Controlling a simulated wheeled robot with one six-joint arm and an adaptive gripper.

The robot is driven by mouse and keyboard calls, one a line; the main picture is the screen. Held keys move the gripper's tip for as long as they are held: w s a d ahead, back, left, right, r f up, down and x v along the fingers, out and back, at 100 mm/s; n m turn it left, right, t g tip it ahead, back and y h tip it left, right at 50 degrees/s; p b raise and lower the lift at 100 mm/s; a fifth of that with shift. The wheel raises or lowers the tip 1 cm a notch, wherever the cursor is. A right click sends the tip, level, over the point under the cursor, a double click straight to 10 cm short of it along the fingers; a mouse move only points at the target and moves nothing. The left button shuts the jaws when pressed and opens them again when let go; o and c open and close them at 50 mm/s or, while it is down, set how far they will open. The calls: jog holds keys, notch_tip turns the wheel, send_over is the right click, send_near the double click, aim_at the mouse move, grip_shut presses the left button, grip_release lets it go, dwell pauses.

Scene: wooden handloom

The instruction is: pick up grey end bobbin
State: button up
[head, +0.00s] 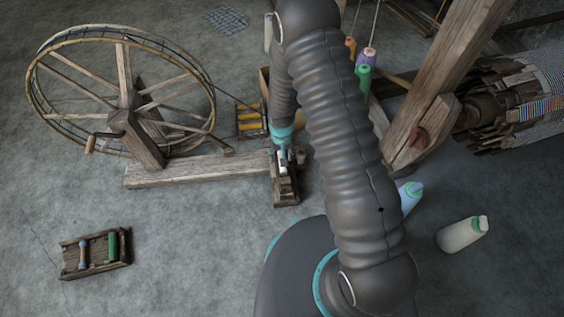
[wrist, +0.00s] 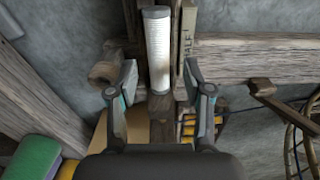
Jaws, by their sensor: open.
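A pale grey-white ribbed bobbin (wrist: 158,48) stands in a narrow wooden holder, between two wooden uprights in the wrist view. It looks like the grey end bobbin, though no clear end marking shows. My gripper (wrist: 160,72) is open, its two fingers spread to the left and right of the bobbin's lower part, with a gap on each side. Whether the fingertips are level with the bobbin in depth I cannot tell. In the head view my gripper (head: 284,155) is over the wooden stand (head: 286,190) at the end of the wheel's beam, and my arm hides much there.
A spoked winding wheel (head: 125,98) on a wooden beam (head: 190,168) stands at left. A small tray (head: 70,262) with blue and green bobbins lies front left. A tray of yellow bobbins (head: 249,125) sits behind.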

notch_tip(320, 180, down, 3)
jog(key=shift+s+d+f, duration=0.1)
jog(key=c, duration=0.9)
jog(key=shift+o, duration=0.2)
